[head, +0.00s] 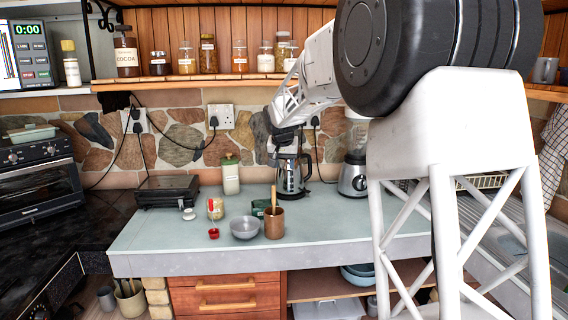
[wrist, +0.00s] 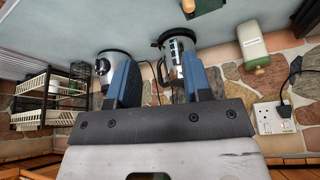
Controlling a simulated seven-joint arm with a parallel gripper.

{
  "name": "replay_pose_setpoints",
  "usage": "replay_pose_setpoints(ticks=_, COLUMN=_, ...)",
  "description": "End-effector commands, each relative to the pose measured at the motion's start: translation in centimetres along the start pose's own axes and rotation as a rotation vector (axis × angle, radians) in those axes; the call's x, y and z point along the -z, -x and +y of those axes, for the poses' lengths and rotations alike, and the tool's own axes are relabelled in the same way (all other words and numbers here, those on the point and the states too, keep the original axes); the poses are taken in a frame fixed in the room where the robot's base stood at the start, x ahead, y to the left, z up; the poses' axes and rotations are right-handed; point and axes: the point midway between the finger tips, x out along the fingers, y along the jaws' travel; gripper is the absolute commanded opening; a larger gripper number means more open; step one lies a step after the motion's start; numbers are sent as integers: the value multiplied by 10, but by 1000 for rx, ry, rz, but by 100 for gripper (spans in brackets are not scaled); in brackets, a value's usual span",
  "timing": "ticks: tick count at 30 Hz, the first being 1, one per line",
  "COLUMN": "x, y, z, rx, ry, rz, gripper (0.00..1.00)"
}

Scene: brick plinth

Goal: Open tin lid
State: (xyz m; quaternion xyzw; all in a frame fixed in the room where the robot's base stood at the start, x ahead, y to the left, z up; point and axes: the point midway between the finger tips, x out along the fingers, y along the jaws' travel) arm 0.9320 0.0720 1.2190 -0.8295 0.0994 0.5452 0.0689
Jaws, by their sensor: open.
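A dark green container (head: 260,208), which may be the tin, stands on the pale worktop behind a brown wooden cup; its lid cannot be made out. A dark green thing, probably the same one, is cut off at the top of the wrist view (wrist: 208,5). A cream canister (head: 230,178) with a green top stands at the back; it also shows in the wrist view (wrist: 250,42). My gripper (wrist: 158,64) is open and empty, its two blue fingers apart. In the head view the arm's end is above the kettle, with the fingers unclear.
The kettle (head: 291,178) and a blender (head: 354,175) stand at the back. A grey bowl (head: 245,228), wooden cup (head: 274,222), glass jar (head: 215,208) and small red dish (head: 214,234) stand near the front. A black grill (head: 167,190) is at left. The worktop's front right is clear.

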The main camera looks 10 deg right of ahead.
Motion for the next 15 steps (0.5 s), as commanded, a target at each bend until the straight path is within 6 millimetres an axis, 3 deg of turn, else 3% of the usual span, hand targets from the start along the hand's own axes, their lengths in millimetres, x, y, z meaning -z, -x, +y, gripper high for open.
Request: replay_pose_setpoints(ticks=15, x=3, y=-6, z=-3, rx=-5, ry=-10, rz=-3, gripper=46)
